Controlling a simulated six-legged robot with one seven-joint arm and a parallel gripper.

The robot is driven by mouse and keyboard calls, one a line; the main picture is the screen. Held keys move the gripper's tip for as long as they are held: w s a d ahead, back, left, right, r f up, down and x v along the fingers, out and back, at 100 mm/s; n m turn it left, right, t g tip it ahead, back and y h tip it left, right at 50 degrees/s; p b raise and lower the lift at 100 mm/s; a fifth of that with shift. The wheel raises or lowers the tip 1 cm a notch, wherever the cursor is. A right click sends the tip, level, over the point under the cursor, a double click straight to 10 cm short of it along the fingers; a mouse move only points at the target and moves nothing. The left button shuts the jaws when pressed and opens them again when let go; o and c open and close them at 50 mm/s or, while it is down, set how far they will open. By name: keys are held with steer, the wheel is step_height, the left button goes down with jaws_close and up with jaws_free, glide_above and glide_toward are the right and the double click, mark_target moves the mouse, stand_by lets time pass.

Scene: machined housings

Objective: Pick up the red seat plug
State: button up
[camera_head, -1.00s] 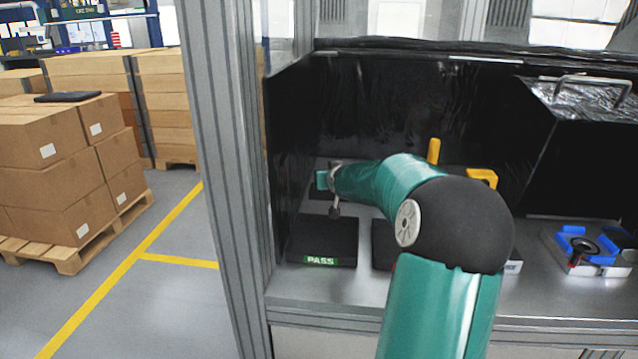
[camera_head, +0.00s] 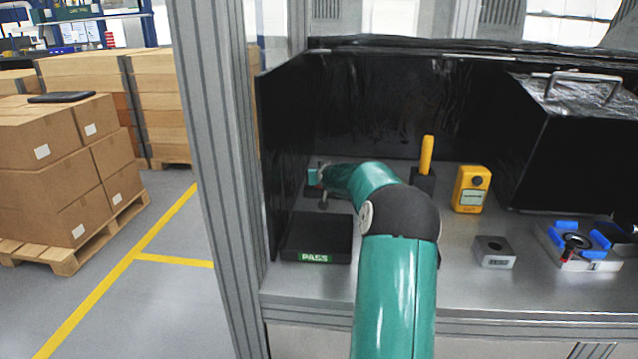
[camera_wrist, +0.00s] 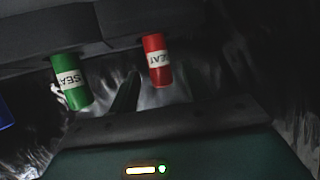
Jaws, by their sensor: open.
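The red seat plug (camera_wrist: 157,62) shows in the wrist view, right of centre near the top, a short cylinder with a white SEAT label. A green plug (camera_wrist: 70,83) with a similar label is to its left. One dark finger of my gripper (camera_wrist: 125,95) shows between the two plugs in the picture; the other finger is not clear. In the head view my gripper (camera_head: 322,200) is small, at the back left of the bench, behind the PASS tray. It is open, and neither plug can be made out there.
The black PASS tray (camera_head: 316,236) lies at the bench's front left. A yellow handheld device (camera_head: 470,190), a grey block (camera_head: 493,252) and a blue-and-white fixture (camera_head: 582,248) stand to the right. Black walls enclose the back and left.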

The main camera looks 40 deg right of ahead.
steer(key=shift+x, duration=0.95)
steer(key=shift+r, duration=0.1)
jaws_close()
steer(key=shift+r, duration=0.15)
steer(key=shift+r, duration=0.55)
steer(key=s+a+r, duration=0.5)
steer(key=s+r, duration=0.6)
steer(key=s, duration=0.2)
steer(key=shift+r, duration=0.25)
